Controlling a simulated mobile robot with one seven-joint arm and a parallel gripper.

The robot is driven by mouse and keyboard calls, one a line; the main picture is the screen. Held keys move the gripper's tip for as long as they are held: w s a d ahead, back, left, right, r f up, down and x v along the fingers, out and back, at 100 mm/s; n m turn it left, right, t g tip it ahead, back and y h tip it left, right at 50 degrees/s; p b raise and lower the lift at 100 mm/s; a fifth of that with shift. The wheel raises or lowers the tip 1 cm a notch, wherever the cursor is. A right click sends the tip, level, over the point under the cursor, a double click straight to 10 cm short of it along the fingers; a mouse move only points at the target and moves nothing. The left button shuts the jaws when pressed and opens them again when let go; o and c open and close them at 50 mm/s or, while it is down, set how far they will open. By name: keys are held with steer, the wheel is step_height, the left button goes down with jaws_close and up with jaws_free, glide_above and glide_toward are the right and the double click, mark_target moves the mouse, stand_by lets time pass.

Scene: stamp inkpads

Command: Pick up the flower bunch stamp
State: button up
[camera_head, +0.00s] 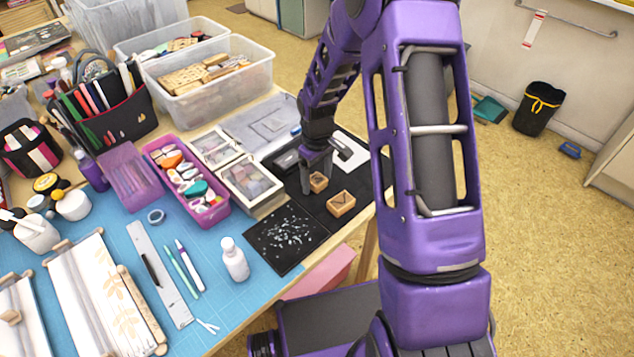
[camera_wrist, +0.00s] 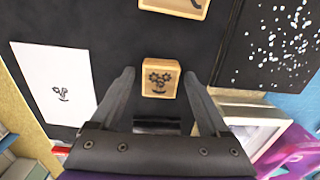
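The flower bunch stamp is a small square wooden block (camera_wrist: 160,84) with a dark flower motif on the face towards the camera. It sits on a dark mat (camera_wrist: 105,25); in the head view the block (camera_head: 319,183) is just below my gripper (camera_head: 317,166). In the wrist view my gripper (camera_wrist: 159,74) is open, with one finger on each side of the block and visible gaps between. The block lies around the fingertips; whether the fingers are down at its height is unclear.
A second, larger wooden stamp (camera_head: 341,204) lies nearby. A white paper (camera_wrist: 60,88) with a small flower print lies left in the wrist view. A speckled black sheet (camera_head: 286,238), clear-lidded boxes (camera_head: 250,180) and a purple tray (camera_head: 212,217) crowd the other side.

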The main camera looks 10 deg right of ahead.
mark_target(317, 180)
jaws_close()
steer(key=shift+r, duration=0.1)
step_height(317, 180, up, 10)
steer(key=p, duration=0.1)
stand_by(0.4)
steer(key=c, duration=0.5)
jaws_free()
steer(key=shift+c, duration=0.2)
steer(key=c, duration=0.4)
steer(key=shift+s, duration=0.15)
steer(key=shift+c, duration=0.2)
